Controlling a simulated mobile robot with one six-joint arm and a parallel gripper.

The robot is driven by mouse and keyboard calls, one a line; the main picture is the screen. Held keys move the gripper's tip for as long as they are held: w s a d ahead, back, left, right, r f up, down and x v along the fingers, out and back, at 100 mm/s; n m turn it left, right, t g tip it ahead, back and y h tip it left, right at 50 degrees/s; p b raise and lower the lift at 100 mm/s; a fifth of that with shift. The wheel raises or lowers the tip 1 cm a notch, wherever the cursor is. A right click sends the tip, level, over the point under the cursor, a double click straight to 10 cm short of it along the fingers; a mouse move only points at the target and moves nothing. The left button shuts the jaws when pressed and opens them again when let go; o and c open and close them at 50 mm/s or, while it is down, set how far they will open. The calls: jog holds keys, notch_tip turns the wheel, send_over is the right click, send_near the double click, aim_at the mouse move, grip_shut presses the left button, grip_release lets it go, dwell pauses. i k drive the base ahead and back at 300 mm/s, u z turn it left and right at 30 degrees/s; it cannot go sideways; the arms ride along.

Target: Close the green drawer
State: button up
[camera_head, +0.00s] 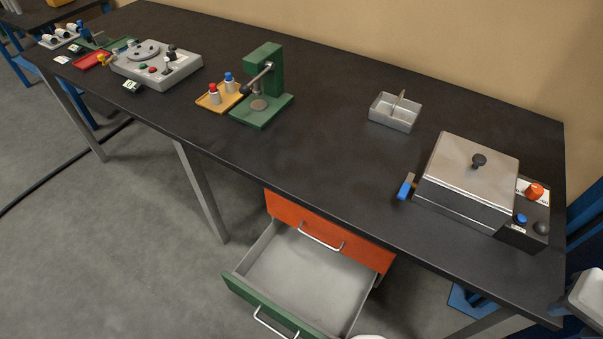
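The green drawer (262,304) is pulled far out below the table, toward the bottom of the view. Its green front carries a silver bar handle (272,324), partly cut off by the bottom edge. The grey inside (305,270) of the drawer is empty. A closed orange drawer (345,246) with its own silver handle (320,237) sits just above it, under the tabletop. My gripper cannot be made out in this view. A small whitish rounded part shows at the bottom edge beside the drawer; I cannot tell what it is.
The dark table (330,175) holds a lidded grey box (470,170) with a blue handle, a divided tray (395,111), a green press (265,85) and a control box (155,65). Table legs (202,190) stand left of the drawers.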

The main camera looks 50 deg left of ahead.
aim_at(314, 291)
jog(key=u, duration=0.55)
jog(key=k, duration=0.2)
jog(key=u, duration=3.35)
jog(key=k, duration=1)
jog(key=z, duration=1.05)
jog(key=i, duration=1)
jog(key=u, duration=0.15)
